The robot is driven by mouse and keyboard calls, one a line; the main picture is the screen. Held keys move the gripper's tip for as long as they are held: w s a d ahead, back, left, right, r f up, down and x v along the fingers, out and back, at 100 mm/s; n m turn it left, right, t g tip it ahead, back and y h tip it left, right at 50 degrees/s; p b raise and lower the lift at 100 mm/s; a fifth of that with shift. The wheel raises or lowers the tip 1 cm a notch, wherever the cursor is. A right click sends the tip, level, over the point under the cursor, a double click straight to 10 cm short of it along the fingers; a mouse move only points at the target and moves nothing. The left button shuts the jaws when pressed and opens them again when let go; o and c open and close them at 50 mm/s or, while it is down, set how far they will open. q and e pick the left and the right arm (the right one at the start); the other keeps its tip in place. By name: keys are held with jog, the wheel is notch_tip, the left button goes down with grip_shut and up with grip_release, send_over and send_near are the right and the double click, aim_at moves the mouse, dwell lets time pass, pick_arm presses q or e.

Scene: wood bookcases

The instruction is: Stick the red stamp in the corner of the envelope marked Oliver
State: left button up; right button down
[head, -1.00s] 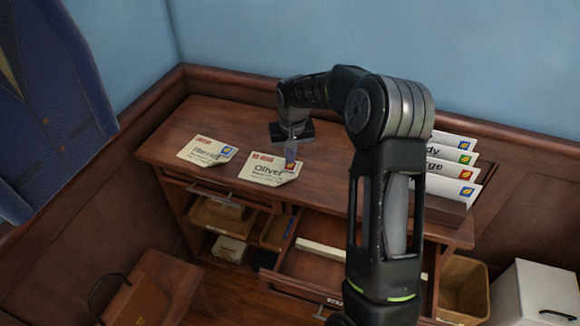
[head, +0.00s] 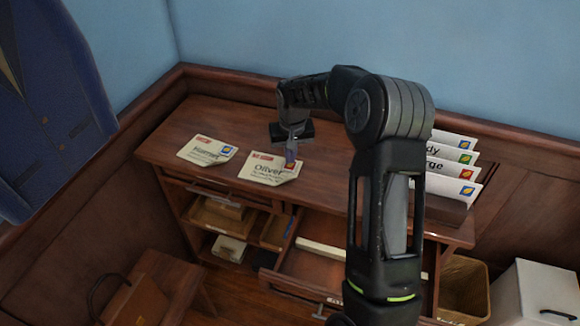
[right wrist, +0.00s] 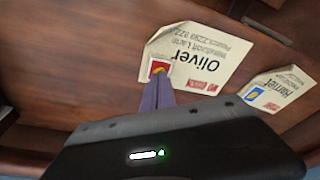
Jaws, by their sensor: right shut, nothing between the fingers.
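The cream envelope marked Oliver (head: 262,172) lies flat on the desk top, and it also shows upside down in the right wrist view (right wrist: 205,60). The red stamp (right wrist: 158,67), with a yellow mark, lies at one corner of that envelope, partly covered by my fingertips. In the head view my fingers mostly hide it. My right gripper (right wrist: 158,88) is shut and empty, its tips right at the stamp's edge. In the head view the right gripper (head: 291,158) points down at the envelope's upper right corner. I cannot tell whether the tips touch the stamp. My left gripper is out of view.
The envelope marked Harriet (head: 206,151), with a blue stamp, lies to the left. Several stamped envelopes stand in a rack (head: 447,211) at the right. An open drawer (head: 310,262) juts out below the desk top (head: 175,130). A white cabinet (head: 533,292) stands lower right.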

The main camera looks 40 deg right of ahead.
aim_at(290, 166)
jog(key=shift+s+f+b, duration=0.1)
jog(key=shift+f+b, duration=0.4)
jog(key=shift+f, duration=0.2)
dwell(1.1)
jog(key=shift+r+p, duration=2.2)
jog(key=shift+r, duration=1.4)
